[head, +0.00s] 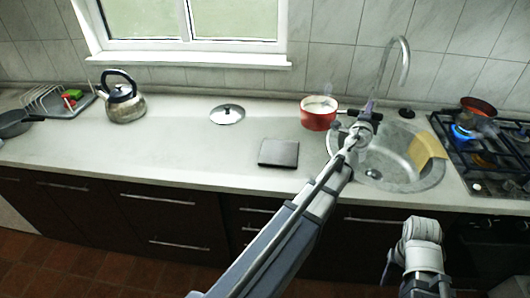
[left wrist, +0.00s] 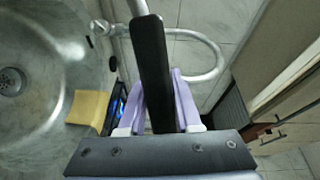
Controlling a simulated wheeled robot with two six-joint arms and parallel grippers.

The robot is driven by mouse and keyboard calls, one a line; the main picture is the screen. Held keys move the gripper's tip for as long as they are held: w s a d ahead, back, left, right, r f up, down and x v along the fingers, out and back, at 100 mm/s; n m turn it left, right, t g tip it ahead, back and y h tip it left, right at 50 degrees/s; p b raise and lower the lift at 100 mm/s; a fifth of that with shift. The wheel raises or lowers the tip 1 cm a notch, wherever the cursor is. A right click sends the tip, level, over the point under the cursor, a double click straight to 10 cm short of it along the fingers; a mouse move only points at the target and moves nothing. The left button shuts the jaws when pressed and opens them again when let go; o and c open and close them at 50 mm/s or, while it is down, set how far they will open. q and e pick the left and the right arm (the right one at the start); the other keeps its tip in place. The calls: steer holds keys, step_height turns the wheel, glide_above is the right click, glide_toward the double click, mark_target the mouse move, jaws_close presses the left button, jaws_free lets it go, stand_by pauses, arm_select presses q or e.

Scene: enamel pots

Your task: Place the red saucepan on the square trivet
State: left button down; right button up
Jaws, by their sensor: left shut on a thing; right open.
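The red saucepan (head: 317,120), with pale contents, is upright at the back of the counter, just left of the sink. I cannot tell whether its base touches the counter. Its dark handle points right, and my left gripper (head: 369,107) is shut on it. In the left wrist view the black handle (left wrist: 151,65) stands between the purple fingers (left wrist: 158,105). The pan's body is outside that view. The dark square trivet (head: 279,152) lies flat and bare on the counter, nearer and left of the pan. My right gripper (head: 400,262) is low in front of the cabinets, open, its fingers unclear.
The sink (head: 405,178) with a tall tap (head: 404,62) and yellow cloth (head: 425,148) is right of the pan. A hob (head: 480,185) with a lit burner and another pan (head: 478,106) is far right. A lid (head: 227,115) and kettle (head: 125,103) stand left.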

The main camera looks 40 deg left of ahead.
mark_target(332, 115)
arm_select(q)
steer(key=s+a+f+n+g+y+b, duration=0.1)
steer(key=a+y, duration=0.1)
steer(key=a, duration=0.2)
steer(key=s+a+f+n+g+y+b, duration=0.1)
steer(key=a+y, duration=0.1)
steer(key=a, duration=0.1)
steer(key=s+a+f+n+g+y+b, duration=0.1)
steer(key=a+n+y, duration=0.1)
steer(key=a+y, duration=0.1)
steer(key=shift+s+a, duration=0.15)
steer(key=shift+a, duration=0.65)
steer(key=shift+s+a+n, duration=0.15)
steer(key=shift+a+n, duration=0.15)
steer(key=shift+a, duration=0.05)
step_height(332, 115, down, 6)
steer(key=b, duration=0.6)
steer(key=shift+f, duration=0.2)
step_height(332, 115, down, 4)
steer(key=b, duration=0.4)
steer(key=shift+r, duration=0.2)
steer(key=c, duration=0.6)
jaws_free()
steer(key=shift+d, duration=0.1)
